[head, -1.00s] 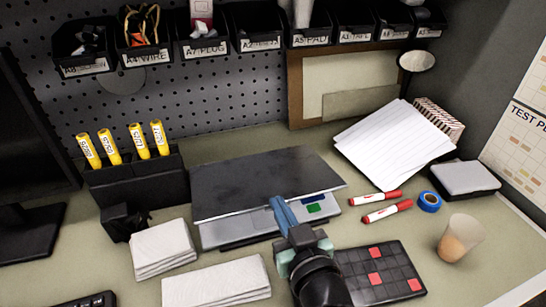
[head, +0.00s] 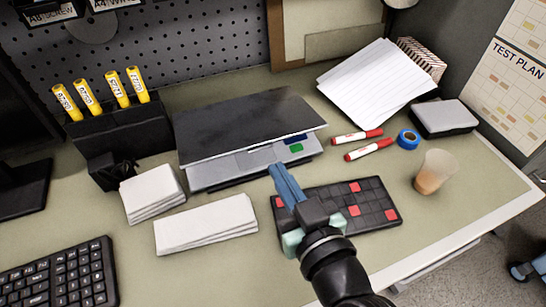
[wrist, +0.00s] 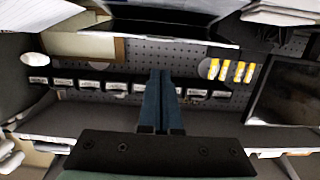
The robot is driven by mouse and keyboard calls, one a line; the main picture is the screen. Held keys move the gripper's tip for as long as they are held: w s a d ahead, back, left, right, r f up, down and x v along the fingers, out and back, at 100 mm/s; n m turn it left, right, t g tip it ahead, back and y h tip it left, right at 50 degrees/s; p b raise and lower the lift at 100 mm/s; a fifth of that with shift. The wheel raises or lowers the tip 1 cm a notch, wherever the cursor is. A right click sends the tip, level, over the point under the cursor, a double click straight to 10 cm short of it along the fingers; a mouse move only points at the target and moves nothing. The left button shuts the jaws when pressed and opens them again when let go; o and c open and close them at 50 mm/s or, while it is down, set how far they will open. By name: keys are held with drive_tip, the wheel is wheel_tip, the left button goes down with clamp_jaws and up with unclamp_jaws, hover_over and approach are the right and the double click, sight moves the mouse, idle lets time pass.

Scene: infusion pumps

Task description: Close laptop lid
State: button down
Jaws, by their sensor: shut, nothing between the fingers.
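The laptop stands on the bench in the middle of the head view. Its dark lid (head: 250,122) is tilted low over the silver base (head: 240,170), and a front strip of the base with a green and a blue sticker shows. The lid is not flat on the base. My gripper (head: 277,168) has its blue fingers together, empty, at the laptop's front edge right of the middle. I cannot tell if they touch it. In the wrist view the shut fingers (wrist: 160,74) point toward the pegboard, and a dark panel, likely the laptop, shows at the top.
A black keypad with red keys (head: 345,207) lies beside my gripper. White cloths (head: 205,225) lie front left, and a keyboard (head: 60,277) further left. Red markers (head: 368,150), blue tape (head: 409,139) and a cup (head: 436,172) are to the right. Papers (head: 375,85) lie behind.

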wheel_tip(320, 180, up, 7)
drive_tip(key=g+h+p, duration=0.1)
drive_tip(key=g+p, duration=0.2)
drive_tip(key=p, duration=0.8)
drive_tip(key=w+a+f+p, duration=0.1)
drive_tip(key=w+a+f, duration=0.1)
drive_tip(key=w+f, duration=0.6)
drive_tip(key=shift+w+f, duration=0.25)
drive_tip(key=shift+f, duration=0.1)
drive_tip(key=shift+a, duration=0.1)
drive_tip(key=f+b, duration=0.3)
drive_tip(key=f, duration=0.1)
drive_tip(key=s+f+b, duration=0.1)
drive_tip(key=f+b, duration=0.1)
drive_tip(key=shift+f+b, duration=0.15)
drive_tip(key=shift+b, duration=0.2)
drive_tip(key=shift+r, duration=0.25)
